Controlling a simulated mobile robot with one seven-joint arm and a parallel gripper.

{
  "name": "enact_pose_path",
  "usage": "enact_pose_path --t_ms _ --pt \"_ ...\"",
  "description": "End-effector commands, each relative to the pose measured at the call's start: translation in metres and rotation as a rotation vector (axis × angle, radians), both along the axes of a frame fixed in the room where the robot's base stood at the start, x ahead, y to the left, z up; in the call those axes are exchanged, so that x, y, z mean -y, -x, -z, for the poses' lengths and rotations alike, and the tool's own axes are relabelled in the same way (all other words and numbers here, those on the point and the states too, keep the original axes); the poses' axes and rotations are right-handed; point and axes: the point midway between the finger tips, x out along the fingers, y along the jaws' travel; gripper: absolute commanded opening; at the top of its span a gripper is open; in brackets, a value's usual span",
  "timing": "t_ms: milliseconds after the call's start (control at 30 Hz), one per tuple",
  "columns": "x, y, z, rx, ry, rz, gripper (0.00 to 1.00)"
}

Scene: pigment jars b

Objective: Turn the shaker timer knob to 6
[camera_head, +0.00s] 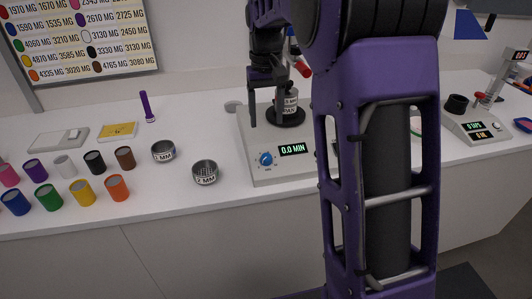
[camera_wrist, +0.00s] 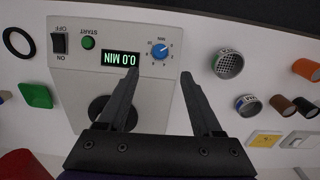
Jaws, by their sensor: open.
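The shaker (camera_head: 255,178) is a pale grey box on the white bench, with a round dark platform on top. Its blue timer knob (camera_head: 266,158) is on the front panel, left of a display (camera_head: 294,150) reading 0.0 MIN. In the wrist view the knob (camera_wrist: 159,51) appears upside down beyond my fingertips, with numbers around it; its exact setting is too small to read. My gripper (camera_wrist: 160,73) is open and empty, its fingers spread over the shaker and apart from the knob. In the head view my gripper (camera_head: 268,112) is above the shaker, near a labelled jar (camera_head: 289,102) on the platform.
Two metal sieves (camera_head: 205,173) (camera_head: 163,151) stand left of the shaker. Several coloured jars (camera_head: 83,193) stand further left. A green START button (camera_wrist: 88,43) and a black ON/OFF switch (camera_wrist: 59,43) share the panel. A device with displays (camera_head: 478,127) stands at right.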

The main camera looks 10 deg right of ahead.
Motion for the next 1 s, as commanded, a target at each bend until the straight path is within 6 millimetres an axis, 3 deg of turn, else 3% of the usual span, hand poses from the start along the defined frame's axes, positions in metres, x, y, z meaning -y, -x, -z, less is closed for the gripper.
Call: enact_pose_path --t_ms 33,300,500,700,967,1000 --pt "0.0 0.001 0.014 -0.004 0.0 0.0 0.67" --pt "0.001 0.001 0.072 -0.003 0.0 0.001 0.67" --pt "0.001 0.0 0.103 -0.001 0.001 0.001 0.67" --pt "0.001 0.0 0.115 0.002 0.001 0.001 0.67" --pt "0.001 0.0 0.116 0.002 0.0 0.001 0.67" --pt "0.001 0.0 0.116 0.002 0.0 0.001 0.63"
